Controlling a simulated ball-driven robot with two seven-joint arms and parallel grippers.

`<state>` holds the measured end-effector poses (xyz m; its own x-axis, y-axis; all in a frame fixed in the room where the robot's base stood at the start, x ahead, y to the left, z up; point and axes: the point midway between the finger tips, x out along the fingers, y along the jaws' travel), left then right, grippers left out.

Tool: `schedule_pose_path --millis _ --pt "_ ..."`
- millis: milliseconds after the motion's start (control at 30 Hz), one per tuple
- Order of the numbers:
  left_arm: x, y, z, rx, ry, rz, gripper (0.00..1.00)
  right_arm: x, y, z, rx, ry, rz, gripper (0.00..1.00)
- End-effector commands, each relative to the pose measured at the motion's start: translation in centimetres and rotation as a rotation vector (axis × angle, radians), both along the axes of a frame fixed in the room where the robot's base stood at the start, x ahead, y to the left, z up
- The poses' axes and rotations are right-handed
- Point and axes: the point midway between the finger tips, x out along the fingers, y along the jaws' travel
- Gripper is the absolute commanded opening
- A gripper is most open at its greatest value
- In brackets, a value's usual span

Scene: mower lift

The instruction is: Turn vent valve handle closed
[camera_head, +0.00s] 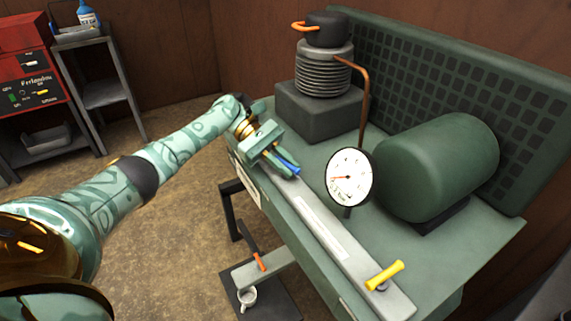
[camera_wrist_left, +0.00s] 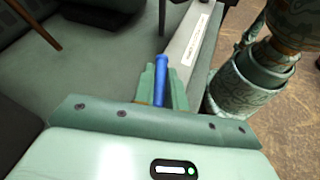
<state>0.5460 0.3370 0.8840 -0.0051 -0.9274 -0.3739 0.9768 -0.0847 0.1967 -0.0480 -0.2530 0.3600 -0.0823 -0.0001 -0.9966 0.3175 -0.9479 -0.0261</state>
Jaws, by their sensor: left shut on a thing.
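A blue handle (camera_head: 288,164) sits at the far left end of the grey rail on the green bench. My left gripper (camera_head: 283,165) reaches it from the left and is shut on it. In the left wrist view the blue handle (camera_wrist_left: 160,80) stands between the two green fingers (camera_wrist_left: 160,84), with its upper part showing above them. Its lower end is hidden by the gripper. A yellow handle (camera_head: 384,275) lies across the near right end of the same rail. I cannot read any label that names the vent valve. My right gripper is not in view.
A round white gauge (camera_head: 349,177) stands close right of the rail, before a green tank (camera_head: 440,165). Behind is a ribbed cylinder (camera_head: 323,72) with a copper pipe (camera_head: 364,90).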

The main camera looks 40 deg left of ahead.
Motion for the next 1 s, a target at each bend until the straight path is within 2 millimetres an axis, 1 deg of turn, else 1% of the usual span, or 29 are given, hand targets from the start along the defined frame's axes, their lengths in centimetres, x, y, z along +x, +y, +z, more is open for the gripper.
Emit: schedule_pose_path --millis 33,400,1000 --pt "0.1 -0.1 0.3 -0.001 -0.002 -0.021 0.0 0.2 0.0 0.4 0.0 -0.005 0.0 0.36" --pt "0.0 -0.1 0.2 0.0 0.0 -0.147 0.0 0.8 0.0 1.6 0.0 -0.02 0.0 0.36" --pt "0.0 0.0 -0.1 0.004 0.001 -0.189 0.0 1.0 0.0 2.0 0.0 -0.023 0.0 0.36"
